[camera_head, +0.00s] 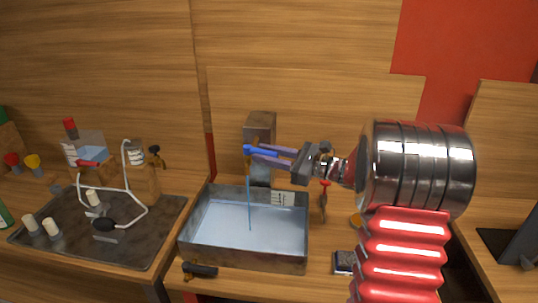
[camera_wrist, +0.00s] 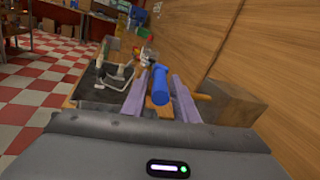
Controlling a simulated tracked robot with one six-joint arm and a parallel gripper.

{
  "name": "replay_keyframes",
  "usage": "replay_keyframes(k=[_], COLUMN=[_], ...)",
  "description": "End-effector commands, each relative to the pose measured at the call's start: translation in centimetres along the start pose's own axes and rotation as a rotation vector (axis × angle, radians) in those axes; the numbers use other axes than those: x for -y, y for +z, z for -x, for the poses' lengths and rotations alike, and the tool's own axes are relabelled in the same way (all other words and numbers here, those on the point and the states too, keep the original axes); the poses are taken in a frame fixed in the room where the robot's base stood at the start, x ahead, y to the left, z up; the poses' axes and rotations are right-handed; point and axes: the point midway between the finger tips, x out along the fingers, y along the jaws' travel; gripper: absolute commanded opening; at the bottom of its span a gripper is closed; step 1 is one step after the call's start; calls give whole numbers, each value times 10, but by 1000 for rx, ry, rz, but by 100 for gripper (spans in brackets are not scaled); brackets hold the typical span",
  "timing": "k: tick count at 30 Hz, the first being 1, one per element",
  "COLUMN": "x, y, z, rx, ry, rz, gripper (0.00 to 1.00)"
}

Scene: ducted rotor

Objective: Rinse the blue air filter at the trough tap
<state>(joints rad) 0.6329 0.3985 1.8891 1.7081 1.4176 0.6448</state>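A blue bar (camera_head: 262,151) lies at the top of the brass tap (camera_head: 248,165) and looks like its lever. A thin blue stream of water (camera_head: 249,205) falls from the tap into the metal trough (camera_head: 243,258). My gripper (camera_head: 268,155) reaches from the right to the tap. In the wrist view its two purple fingers (camera_wrist: 158,90) are apart, with the blue bar (camera_wrist: 166,92) between them and gaps on both sides. I cannot pick out the blue air filter for sure. A small blue panel (camera_head: 92,154) shows at the left back.
The tap sits on a wooden post (camera_head: 260,130) behind the trough. A dark mat (camera_head: 65,235) on the left counter holds a white tube frame (camera_head: 128,165) and pale cylinders (camera_head: 52,229). A black-handled tool (camera_head: 200,270) lies before the trough. A red-handled tool (camera_head: 324,200) is right of it.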

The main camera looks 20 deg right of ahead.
Motion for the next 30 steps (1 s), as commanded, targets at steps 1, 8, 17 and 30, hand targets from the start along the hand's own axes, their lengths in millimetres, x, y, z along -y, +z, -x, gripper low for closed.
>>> replay_keyframes(k=[1, 8, 17, 30], x=[0, -1, 0, 0], y=[0, -1, -1, -2], z=[0, 0, 11, 80], rx=[0, -1, -2, -2], ry=[1, 2, 1, -3], rz=[-1, -2, -2, -2], gripper=[30, 36, 36, 36])
